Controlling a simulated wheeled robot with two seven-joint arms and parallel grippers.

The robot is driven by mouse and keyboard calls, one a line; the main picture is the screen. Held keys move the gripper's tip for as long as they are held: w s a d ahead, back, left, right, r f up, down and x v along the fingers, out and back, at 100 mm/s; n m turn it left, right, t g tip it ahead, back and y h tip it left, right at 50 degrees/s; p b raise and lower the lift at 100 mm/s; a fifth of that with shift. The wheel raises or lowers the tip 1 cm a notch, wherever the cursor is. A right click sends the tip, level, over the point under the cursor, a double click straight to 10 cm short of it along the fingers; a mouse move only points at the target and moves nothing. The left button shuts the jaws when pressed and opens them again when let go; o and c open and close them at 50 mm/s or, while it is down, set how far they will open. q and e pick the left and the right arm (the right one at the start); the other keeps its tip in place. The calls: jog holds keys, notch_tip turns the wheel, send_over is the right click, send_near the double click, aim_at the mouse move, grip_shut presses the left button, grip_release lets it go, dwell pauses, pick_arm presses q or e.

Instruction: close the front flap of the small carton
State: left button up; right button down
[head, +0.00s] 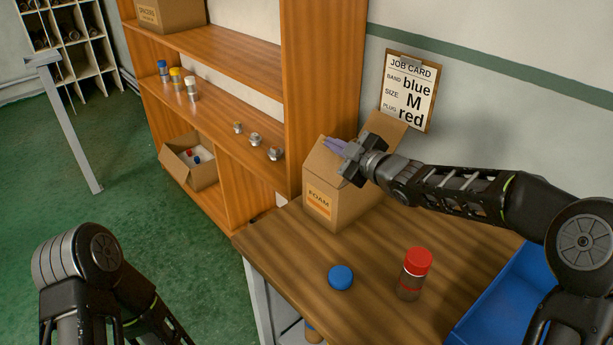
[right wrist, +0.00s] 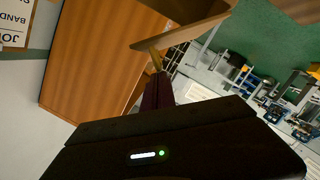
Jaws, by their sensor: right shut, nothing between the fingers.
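The small carton (head: 322,201), a brown box with an orange FOAM label, stands on the wooden table against the shelf unit. One flap (head: 387,128) stands up at its back right. My right gripper (head: 334,146) is over the carton's top, coming in from the right. The fingers also show in the right wrist view (right wrist: 157,92). My left gripper is out of view; only its arm shows.
A blue cap (head: 341,277) and a red-capped jar (head: 411,274) stand on the table in front of the carton. A blue bin (head: 505,290) is at the right. The shelf (head: 215,107) holds small bottles and metal parts, with an open carton (head: 196,175) below. A job card (head: 409,91) hangs behind.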

jog(key=w+d+f, duration=0.1)
jog(key=w+d, duration=0.1)
jog(key=d, duration=0.1)
jog(key=shift+w+f+p, duration=0.25)
jog(key=shift+f+p, duration=0.1)
jog(key=shift+w+d+f+b, duration=0.15)
jog(key=shift+w+d+f, duration=0.35)
jog(key=shift+f, duration=0.25)
jog(key=shift+w+d+f+b, duration=0.15)
jog(key=shift+w+d+f, duration=0.25)
jog(key=shift+d+f, duration=0.3)
jog(key=shift+a, duration=0.1)
jog(key=b+v, duration=0.1)
jog(key=v, duration=0.6)
jog(key=shift+s+b, duration=0.35)
jog(key=shift+f, duration=0.1)
